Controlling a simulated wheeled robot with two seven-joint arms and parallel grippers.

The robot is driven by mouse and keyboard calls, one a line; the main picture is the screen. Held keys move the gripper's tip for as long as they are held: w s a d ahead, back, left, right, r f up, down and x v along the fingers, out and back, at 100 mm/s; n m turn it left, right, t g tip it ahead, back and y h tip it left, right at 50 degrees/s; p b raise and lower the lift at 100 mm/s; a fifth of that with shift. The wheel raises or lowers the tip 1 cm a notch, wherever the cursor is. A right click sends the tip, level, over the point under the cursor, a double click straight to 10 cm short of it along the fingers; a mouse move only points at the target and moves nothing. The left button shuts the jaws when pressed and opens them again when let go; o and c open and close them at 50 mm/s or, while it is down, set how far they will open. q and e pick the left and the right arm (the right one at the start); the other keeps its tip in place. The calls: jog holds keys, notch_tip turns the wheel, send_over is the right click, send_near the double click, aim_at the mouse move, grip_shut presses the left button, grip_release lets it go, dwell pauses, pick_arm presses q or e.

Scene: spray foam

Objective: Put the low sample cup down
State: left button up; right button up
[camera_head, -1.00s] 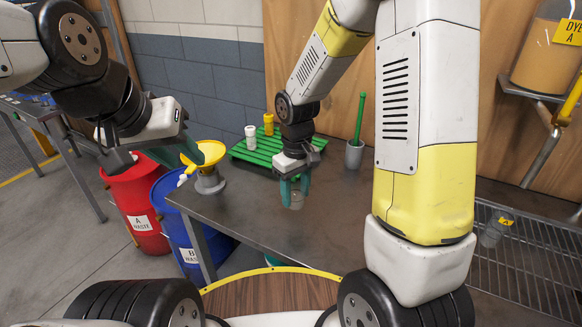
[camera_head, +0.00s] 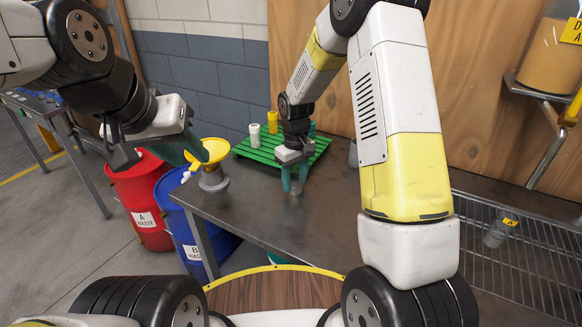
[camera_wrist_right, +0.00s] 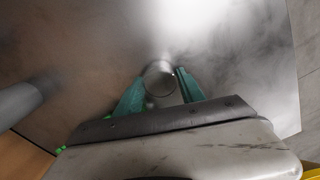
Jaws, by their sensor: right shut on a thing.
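The low sample cup (camera_wrist_right: 160,80) is a small, clear, round cup seen between the two teal fingers in the right wrist view. My right gripper (camera_head: 294,182) is shut on it, with the fingers pointing down over the grey table. In the head view the cup (camera_head: 296,190) shows faintly at the fingertips, low over the tabletop; I cannot tell whether its base touches. My left gripper (camera_head: 190,150) hangs at the left, near the yellow funnel. Its finger opening is not clear from this angle.
A green slatted rack (camera_head: 262,155) at the table's back carries a white bottle (camera_head: 255,135) and a yellow bottle (camera_head: 272,121). The yellow funnel (camera_head: 214,150) on a grey stand is at the left edge. The table (camera_head: 255,215) is bare in front. Red (camera_head: 140,200) and blue (camera_head: 185,215) drums stand left.

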jog(key=shift+f, duration=0.1)
jog(key=o, duration=1.1)
jog(key=shift+c, duration=0.2)
jog(key=shift+o, duration=1.3)
